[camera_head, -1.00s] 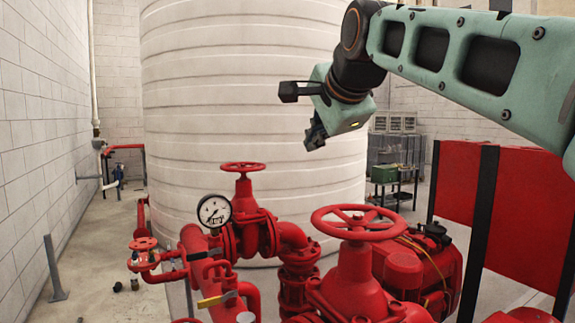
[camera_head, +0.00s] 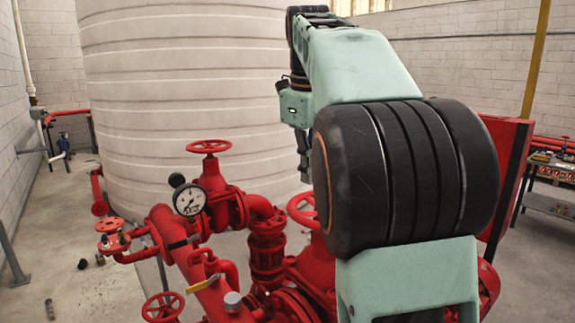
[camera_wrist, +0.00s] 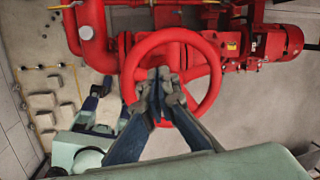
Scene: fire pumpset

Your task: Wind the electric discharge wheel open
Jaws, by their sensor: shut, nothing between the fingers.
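A large red handwheel (camera_head: 300,208) tops the nearer valve in the head view, its right side hidden behind my arm. In the wrist view a large red handwheel (camera_wrist: 216,75) fills the centre; it appears to be the same one. My gripper (camera_wrist: 163,76) is shut and empty, its fingertips over the wheel's hub area inside the rim. Contact cannot be told. In the head view my gripper (camera_head: 303,168) points down above the nearer wheel, partly hidden by my arm. Another red handwheel (camera_head: 208,147) tops the farther valve. No label tells which wheel is the electric discharge one.
A pressure gauge (camera_head: 189,200) and a small red wheel (camera_head: 112,236) stand left of the valves. Another small wheel (camera_head: 163,307) is lower. A big white tank (camera_head: 180,80) rises behind. A red motor (camera_wrist: 280,40) lies upper right in the wrist view. Floor at left is mostly clear.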

